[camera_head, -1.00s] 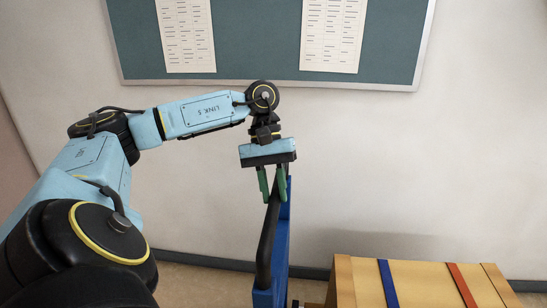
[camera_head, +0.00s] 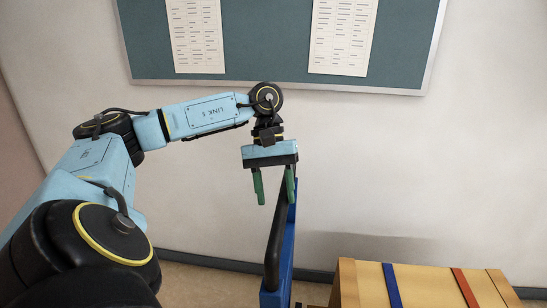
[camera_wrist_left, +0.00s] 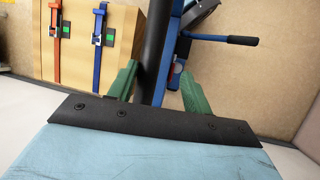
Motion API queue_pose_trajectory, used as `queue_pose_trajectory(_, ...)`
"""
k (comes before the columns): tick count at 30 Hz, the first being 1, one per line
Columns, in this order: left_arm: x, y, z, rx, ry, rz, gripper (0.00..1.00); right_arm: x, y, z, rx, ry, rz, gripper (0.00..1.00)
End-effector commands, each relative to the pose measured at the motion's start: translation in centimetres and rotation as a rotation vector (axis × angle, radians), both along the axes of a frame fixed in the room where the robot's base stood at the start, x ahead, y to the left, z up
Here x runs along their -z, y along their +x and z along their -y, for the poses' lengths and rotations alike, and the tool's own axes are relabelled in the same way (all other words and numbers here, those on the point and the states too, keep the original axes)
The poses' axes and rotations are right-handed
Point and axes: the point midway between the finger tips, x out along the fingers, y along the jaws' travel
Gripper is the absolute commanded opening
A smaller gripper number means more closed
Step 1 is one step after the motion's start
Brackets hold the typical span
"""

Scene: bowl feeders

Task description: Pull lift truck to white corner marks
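The lift truck shows as a blue upright frame (camera_head: 290,240) with a black handle bar (camera_head: 275,245), below my left gripper in the head view. My left gripper (camera_head: 276,201) is open, its two green fingers pointing down at the bar's upper end. In the left wrist view the black bar (camera_wrist_left: 156,45) runs between the spread fingers (camera_wrist_left: 160,72), with a gap at least on the right side. Blue truck parts (camera_wrist_left: 180,60) show beyond it. The truck's base and wheels are hidden or out of frame. No white corner marks are in view. My right gripper is not in view.
A tan crate (camera_head: 425,287) with a blue and a red strap stands right of the truck; it also shows in the left wrist view (camera_wrist_left: 75,65). A blue lever with a dark grip (camera_wrist_left: 240,41) sticks out there. A wall with a notice board (camera_head: 275,65) is behind.

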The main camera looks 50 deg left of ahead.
Motion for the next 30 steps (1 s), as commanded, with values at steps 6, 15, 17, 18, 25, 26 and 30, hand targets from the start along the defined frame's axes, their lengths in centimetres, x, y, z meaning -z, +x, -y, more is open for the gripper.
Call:
queue_pose_trajectory(6, 0.0, -0.3, -0.5, -0.004, 0.012, -0.010, 0.45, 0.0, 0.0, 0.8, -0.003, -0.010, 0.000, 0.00)
queue_pose_trajectory(15, -1.6, 0.1, -1.1, -0.007, 0.015, -0.004, 0.45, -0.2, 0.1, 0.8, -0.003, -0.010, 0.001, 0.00)
queue_pose_trajectory(17, -2.5, 0.4, -1.4, -0.005, 0.012, -0.004, 0.45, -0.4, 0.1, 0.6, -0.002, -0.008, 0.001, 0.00)
queue_pose_trajectory(18, -3.4, 0.6, -1.6, -0.004, 0.009, -0.002, 0.45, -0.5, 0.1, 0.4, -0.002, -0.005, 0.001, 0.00)
queue_pose_trajectory(25, -8.7, 1.7, -3.3, -0.001, 0.005, -0.002, 0.45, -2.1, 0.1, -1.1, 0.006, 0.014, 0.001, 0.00)
queue_pose_trajectory(26, -9.2, 1.7, -3.5, -0.001, 0.005, -0.003, 0.45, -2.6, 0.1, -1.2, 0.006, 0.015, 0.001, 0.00)
queue_pose_trajectory(30, -11.0, 2.0, -4.3, 0.000, 0.004, -0.004, 0.45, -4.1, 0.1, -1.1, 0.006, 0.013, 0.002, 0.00)
